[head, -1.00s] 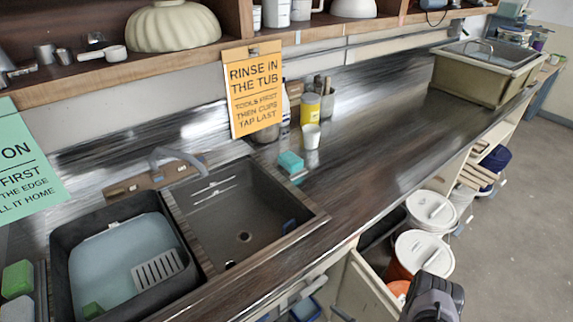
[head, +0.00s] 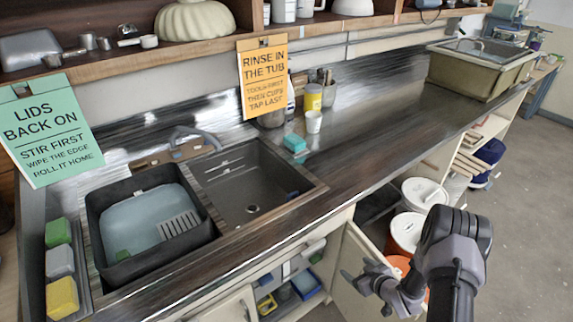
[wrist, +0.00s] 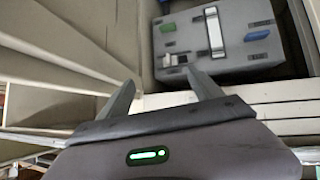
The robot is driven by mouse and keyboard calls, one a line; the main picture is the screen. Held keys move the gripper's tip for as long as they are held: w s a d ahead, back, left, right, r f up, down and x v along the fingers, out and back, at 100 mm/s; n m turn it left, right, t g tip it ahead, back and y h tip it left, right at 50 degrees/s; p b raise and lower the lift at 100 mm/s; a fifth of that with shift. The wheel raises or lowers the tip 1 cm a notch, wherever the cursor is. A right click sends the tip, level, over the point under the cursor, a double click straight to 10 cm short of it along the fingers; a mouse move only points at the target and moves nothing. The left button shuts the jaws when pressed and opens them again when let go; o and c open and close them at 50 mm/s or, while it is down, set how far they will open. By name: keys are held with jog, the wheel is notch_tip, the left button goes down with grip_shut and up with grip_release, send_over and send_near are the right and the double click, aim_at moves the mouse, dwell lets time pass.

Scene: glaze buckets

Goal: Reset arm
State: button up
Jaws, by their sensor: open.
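My gripper (head: 366,280) shows at the lower right of the head view, at the end of my dark grey arm, in front of the open cabinet below the counter. In the wrist view my gripper (wrist: 163,88) has its two fingers spread apart with nothing between them. Beyond the fingertips in the wrist view is a grey case-like object (wrist: 218,45) with a light handle or strap and small green and blue parts. A pale panel fills the left of that view.
An open cabinet door (head: 350,270) stands beside my gripper. White-lidded buckets (head: 425,193) are under the counter (head: 370,130). On the counter are a sink (head: 245,185), a black tub (head: 95,215) and a yellow jar (head: 313,97). Floor (head: 535,220) at right is clear.

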jog(key=w+d+r+m+h+b, duration=0.1)
jog(key=w+d+r+h, duration=0.1)
jog(key=r, duration=0.6)
jog(key=w+d+r+m+h+b, duration=0.1)
jog(key=w+d+r+m+h, duration=0.15)
jog(key=r, duration=0.65)
jog(key=s+a+r+m+g+b, duration=0.1)
jog(key=s+a+r, duration=0.15)
jog(key=r, duration=0.35)
jog(key=s+a+r+m+g+b, duration=0.1)
jog(key=s+r, duration=0.3)
jog(key=r, duration=0.2)
jog(key=s+a+r+m+y+b, duration=0.1)
jog(key=s+a+r, duration=0.1)
jog(key=s+a, duration=0.3)
jog(key=s+a+r+m+g+y+b, duration=0.1)
jog(key=s+a, duration=0.4)
jog(key=s, duration=0.8)
jog(key=s+a+r+m+g+y+b, duration=0.1)
jog(key=s+a+r, duration=0.3)
jog(key=s, duration=0.6)
jog(key=shift+a+r+m+b, duration=0.3)
jog(key=shift+a+r+m, duration=0.1)
jog(key=shift+m, duration=0.45)
